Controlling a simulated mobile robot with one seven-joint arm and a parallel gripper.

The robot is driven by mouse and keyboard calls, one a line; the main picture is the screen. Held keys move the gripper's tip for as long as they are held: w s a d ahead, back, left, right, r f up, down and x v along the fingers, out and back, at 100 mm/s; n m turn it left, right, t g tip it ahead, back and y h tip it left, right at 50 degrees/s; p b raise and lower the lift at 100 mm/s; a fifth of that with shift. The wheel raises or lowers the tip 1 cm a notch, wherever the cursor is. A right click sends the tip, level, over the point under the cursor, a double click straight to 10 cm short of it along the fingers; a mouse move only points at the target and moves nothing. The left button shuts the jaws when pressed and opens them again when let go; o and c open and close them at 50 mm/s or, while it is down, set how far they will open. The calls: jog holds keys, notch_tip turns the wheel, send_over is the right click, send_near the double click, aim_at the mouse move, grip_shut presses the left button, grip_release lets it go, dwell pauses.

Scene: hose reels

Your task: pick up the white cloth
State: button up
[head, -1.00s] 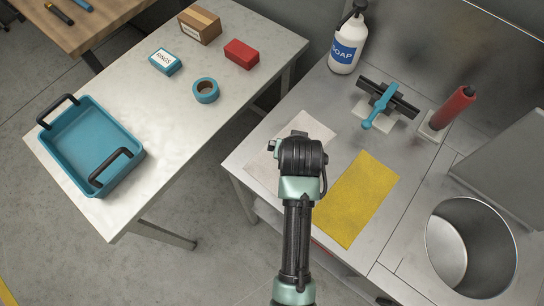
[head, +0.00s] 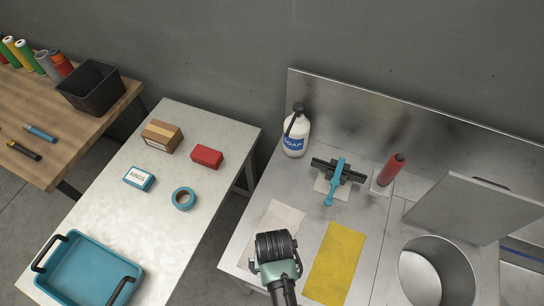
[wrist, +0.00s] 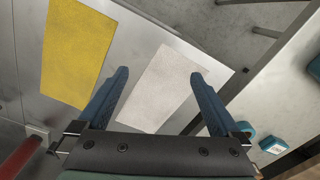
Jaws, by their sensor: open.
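The white cloth (head: 283,219) lies flat on the left part of the steel counter. My arm's end covers its lower part in the head view. In the wrist view the white cloth (wrist: 158,85) lies between and beyond the two fingers of my gripper (wrist: 160,85). The gripper is open and empty, apart from the cloth and above it. In the head view the fingers are hidden behind my wrist.
A yellow cloth (head: 336,262) lies just right of the white one. A sink opening (head: 436,276) is at right. A side table with a blue tray (head: 92,277) is at left.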

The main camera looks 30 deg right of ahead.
notch_tip(320, 180, down, 7)
jog(key=b, duration=0.6)
jog(key=shift+r+b, duration=0.1)
jog(key=shift+b, duration=0.25)
jog(key=shift+f+b, duration=0.55)
jog(key=shift+f, duration=0.7)
jog(key=shift+s+f, duration=0.1)
jog(key=shift+s, duration=0.05)
grip_shut()
notch_tip(320, 180, up, 12)
jog(key=p, duration=1.2)
jog(key=shift+w+p, duration=0.2)
jog(key=shift+p, duration=0.2)
